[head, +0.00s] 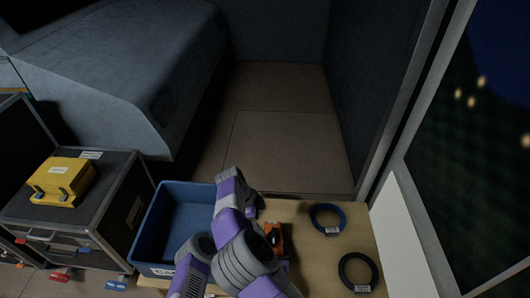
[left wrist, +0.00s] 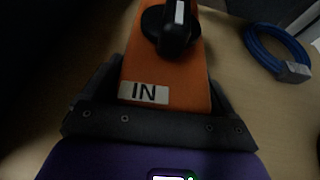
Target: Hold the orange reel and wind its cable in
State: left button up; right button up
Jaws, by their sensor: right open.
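The orange reel (head: 273,232) sits on the wooden table, mostly hidden behind my arm links in the head view. The left wrist view shows it close up as an orange body (left wrist: 190,80) with an "IN" label and a black knob (left wrist: 175,30) bearing a white stripe. My left gripper (left wrist: 165,95) has a dark finger against each side of the orange body. My right gripper (head: 260,213) is open beside the reel, partly covered in the head view. The reel's cable cannot be made out.
A blue cable coil (head: 327,231) and a black coil (head: 343,273) lie right of the reel on the table (head: 310,255). A blue bin (head: 150,232) stands left. Farther left, a yellow case (head: 62,182) rests on a black flight case (head: 103,190).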

pick_arm(q)
jog(key=shift+o, duration=0.9)
jog(key=shift+s, duration=0.1)
